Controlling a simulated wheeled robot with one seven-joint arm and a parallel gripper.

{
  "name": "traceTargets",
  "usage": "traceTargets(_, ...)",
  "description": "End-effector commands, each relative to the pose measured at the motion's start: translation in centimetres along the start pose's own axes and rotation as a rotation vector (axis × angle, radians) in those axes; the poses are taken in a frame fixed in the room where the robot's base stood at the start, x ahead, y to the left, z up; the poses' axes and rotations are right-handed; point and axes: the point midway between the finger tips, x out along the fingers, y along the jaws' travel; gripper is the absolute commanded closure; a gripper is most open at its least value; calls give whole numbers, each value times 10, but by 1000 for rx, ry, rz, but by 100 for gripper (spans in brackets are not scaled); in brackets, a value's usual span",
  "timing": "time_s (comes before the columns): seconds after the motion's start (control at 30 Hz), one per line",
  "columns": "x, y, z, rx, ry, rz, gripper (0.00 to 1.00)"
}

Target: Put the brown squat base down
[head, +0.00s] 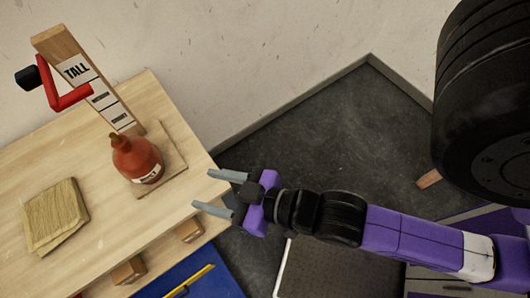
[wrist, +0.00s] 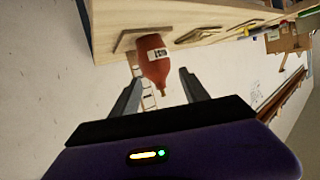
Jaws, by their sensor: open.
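The brown squat base (head: 137,160) is a rounded, reddish-brown body with a narrow neck and a white label. It stands upright on a thin square wooden board (head: 173,181) on the table, in front of a wooden post marked TALL (head: 85,80). My gripper (head: 214,191) is open and empty, just off the table's right edge and apart from the base. In the wrist view the base (wrist: 154,57) appears upside down, between and beyond the two open fingers (wrist: 163,98).
A red bracket (head: 63,92) with a black end sticks out from the post. A large black tyre (head: 485,110) is at upper right. Dark floor lies beyond the table's right edge.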

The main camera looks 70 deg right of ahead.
Motion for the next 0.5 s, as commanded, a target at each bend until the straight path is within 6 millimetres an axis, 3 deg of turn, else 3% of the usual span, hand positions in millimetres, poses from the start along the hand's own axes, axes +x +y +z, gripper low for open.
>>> traceTargets(0.03, -20, 4, 12, -5, -6, -6, 47)
traceTargets(0.2, -73, 20, 23, -29, 24, -15, 47)
traceTargets(0.33, -101, 30, 23, -45, 44, -17, 47)
traceTargets(0.5, -116, 37, 20, -57, 60, -16, 47)
